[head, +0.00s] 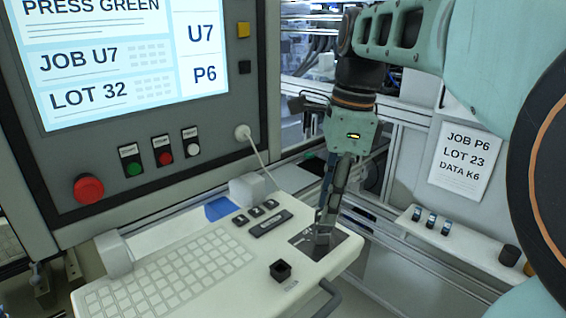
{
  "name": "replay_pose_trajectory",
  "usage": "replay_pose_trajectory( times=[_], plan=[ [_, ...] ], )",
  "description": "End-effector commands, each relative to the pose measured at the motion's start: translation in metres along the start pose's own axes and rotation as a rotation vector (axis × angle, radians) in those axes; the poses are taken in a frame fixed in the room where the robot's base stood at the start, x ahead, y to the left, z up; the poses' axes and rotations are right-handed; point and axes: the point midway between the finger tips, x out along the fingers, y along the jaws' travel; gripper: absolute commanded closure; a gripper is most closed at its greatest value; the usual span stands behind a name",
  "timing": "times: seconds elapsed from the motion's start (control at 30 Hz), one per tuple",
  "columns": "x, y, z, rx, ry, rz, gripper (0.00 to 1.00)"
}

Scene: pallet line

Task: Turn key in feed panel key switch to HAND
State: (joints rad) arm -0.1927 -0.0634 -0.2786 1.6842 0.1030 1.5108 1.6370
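My gripper (323,236) points down at the right end of the pale keyboard panel (222,272). Its fingertips are over a dark square plate (345,246) set in that panel. The fingers look close together, but I see them from the side and cannot tell whether they are shut or hold anything. No key or HAND marking can be made out; a key switch at the plate would be hidden by the fingers. I cannot tell whether the fingertips touch the plate.
A black square knob (280,271) stands on the keyboard panel, left of the gripper. The screen cabinet (247,90) with a red button (89,189) rises behind. A ledge with small switches (431,220) is at right. A handle (328,297) juts from the panel's front.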

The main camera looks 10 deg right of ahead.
Motion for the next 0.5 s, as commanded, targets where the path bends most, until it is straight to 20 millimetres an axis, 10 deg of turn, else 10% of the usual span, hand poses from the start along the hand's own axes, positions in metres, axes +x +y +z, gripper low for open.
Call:
replay_pose_trajectory(
  times=[0.5],
  plan=[
    [0.025, 0.000, 0.000, 0.000, 0.000, -0.001, 0.72]
  ],
)
